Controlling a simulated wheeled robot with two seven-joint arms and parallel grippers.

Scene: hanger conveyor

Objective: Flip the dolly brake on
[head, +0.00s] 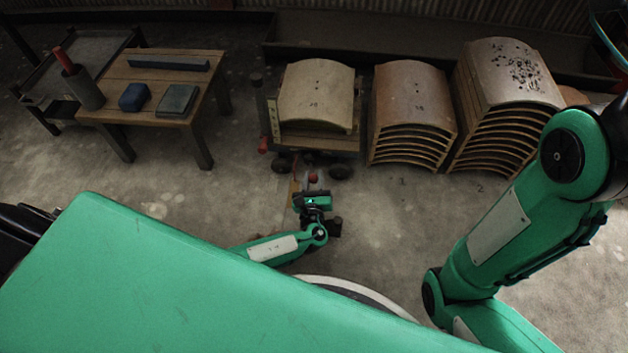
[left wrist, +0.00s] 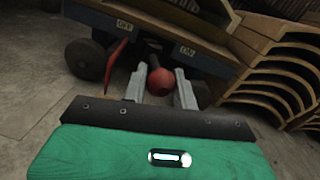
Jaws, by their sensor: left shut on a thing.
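The dolly (head: 315,140) stands at the centre back of the head view. Its brake has a round red knob (left wrist: 161,80), which shows as a small red spot in the head view (head: 312,178). In the left wrist view, an OFF label (left wrist: 124,25) is on the left of the dolly's edge and an ON label (left wrist: 187,50) on the right. The knob is between them, nearer ON. My left gripper (left wrist: 160,86) is low at the dolly's near side, shut on the brake knob with a finger on either side. My right gripper is out of view.
A curved wooden panel (head: 316,92) lies on the dolly. Stacks of curved panels (head: 412,100) (head: 505,75) stand to its right. A wooden table (head: 150,70) with blue blocks is at left. The floor between table and dolly is clear. A dark wheel (left wrist: 86,60) is left of the knob.

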